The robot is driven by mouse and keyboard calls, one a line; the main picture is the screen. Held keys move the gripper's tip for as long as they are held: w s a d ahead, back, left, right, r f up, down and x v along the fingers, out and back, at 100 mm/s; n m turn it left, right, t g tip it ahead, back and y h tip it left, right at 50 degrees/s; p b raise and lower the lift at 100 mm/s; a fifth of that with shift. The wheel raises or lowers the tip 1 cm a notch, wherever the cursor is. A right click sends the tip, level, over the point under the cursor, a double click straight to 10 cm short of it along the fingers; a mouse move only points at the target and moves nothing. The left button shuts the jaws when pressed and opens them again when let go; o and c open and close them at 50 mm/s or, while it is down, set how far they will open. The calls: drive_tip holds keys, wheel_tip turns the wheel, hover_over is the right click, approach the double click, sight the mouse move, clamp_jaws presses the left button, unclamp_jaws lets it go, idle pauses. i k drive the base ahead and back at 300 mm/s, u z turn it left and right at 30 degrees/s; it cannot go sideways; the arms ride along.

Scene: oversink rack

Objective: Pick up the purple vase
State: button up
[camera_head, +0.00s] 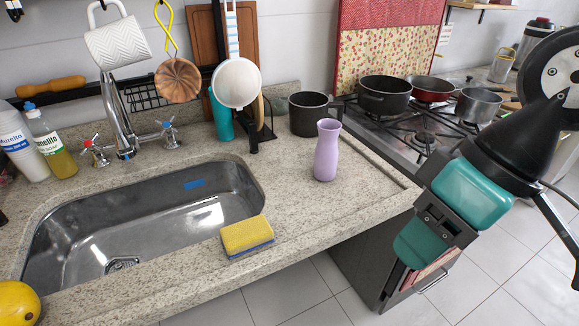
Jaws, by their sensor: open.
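The purple vase (327,150) stands upright on the granite counter (300,210), right of the sink. It is pale lilac with a narrow neck and a flared mouth. My gripper (418,215) is at the right of the view, with teal pads and a dark body. It is open and empty, apart from the vase, to its right and nearer the camera, by the counter's right edge.
A black pot (309,114) stands just behind the vase. A yellow and blue sponge (247,235) lies at the sink's (150,220) right front corner. The stove with pots (384,95) is behind right. Utensils hang from a rack. Counter in front of the vase is clear.

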sight(327, 153)
drive_tip(key=u, duration=0.85)
drive_tip(key=k, duration=1.15)
drive_tip(key=u, duration=0.9)
drive_tip(key=i, duration=1.4)
drive_tip(key=z, duration=1.45)
drive_tip(key=i, duration=0.6)
drive_tip(key=z, duration=0.65)
